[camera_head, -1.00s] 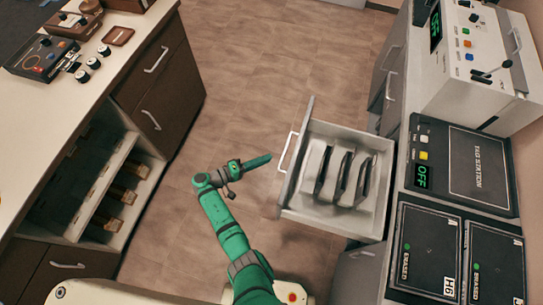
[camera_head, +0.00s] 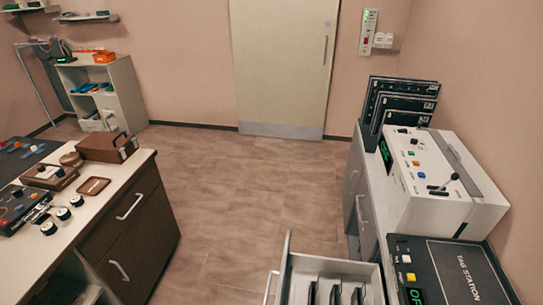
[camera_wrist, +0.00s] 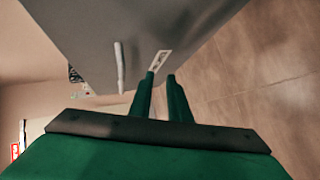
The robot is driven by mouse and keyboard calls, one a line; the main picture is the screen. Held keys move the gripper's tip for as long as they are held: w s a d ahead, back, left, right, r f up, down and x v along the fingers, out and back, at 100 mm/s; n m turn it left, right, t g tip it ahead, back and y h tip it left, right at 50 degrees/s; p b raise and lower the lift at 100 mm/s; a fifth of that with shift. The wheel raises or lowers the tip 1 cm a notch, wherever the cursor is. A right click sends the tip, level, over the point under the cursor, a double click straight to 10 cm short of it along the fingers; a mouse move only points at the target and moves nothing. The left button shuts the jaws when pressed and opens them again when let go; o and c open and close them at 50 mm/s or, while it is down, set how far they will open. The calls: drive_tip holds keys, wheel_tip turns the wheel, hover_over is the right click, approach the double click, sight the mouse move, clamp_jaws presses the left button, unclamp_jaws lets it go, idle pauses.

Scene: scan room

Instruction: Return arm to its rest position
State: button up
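My gripper (camera_wrist: 160,76) shows in the wrist view as two green fingers with a narrow gap between them and nothing held. Its tips point toward a grey cabinet front (camera_wrist: 85,25) with a pale handle (camera_wrist: 119,67) and a small label; I cannot tell whether they touch it. My arm and gripper are out of the head view. The open drawer (camera_head: 338,268) holds several dark-edged pieces and is cut off at the bottom of that view.
A counter (camera_head: 120,187) with brown drawers stands at left. The right counter carries a white console (camera_head: 425,205) and the tag station (camera_head: 455,275). Tiled floor (camera_head: 255,195) between them is clear up to the door (camera_head: 284,70). A shelf unit (camera_head: 128,92) stands at back left.

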drive_tip(key=s+d+f+g+y, duration=0.1)
drive_tip(key=s+d+f+y, duration=0.1)
drive_tip(key=s+f+y, duration=0.55)
drive_tip(key=s+r+y, duration=0.2)
drive_tip(key=s+r, duration=0.2)
drive_tip(key=s, duration=0.5)
drive_tip(key=s+d+r+m+t, duration=0.2)
drive_tip(key=s+r, duration=0.2)
drive_tip(key=r, duration=0.7)
drive_tip(key=s+d+r+m+t, duration=0.2)
drive_tip(key=s+r+t, duration=0.1)
drive_tip(key=r, duration=0.8)
drive_tip(key=s+d+r+m+t, duration=0.2)
drive_tip(key=s+r, duration=0.4)
drive_tip(key=r, duration=0.5)
drive_tip(key=shift+m+y, duration=0.3)
drive_tip(key=shift+y, duration=0.15)
drive_tip(key=shift+d, duration=0.15)
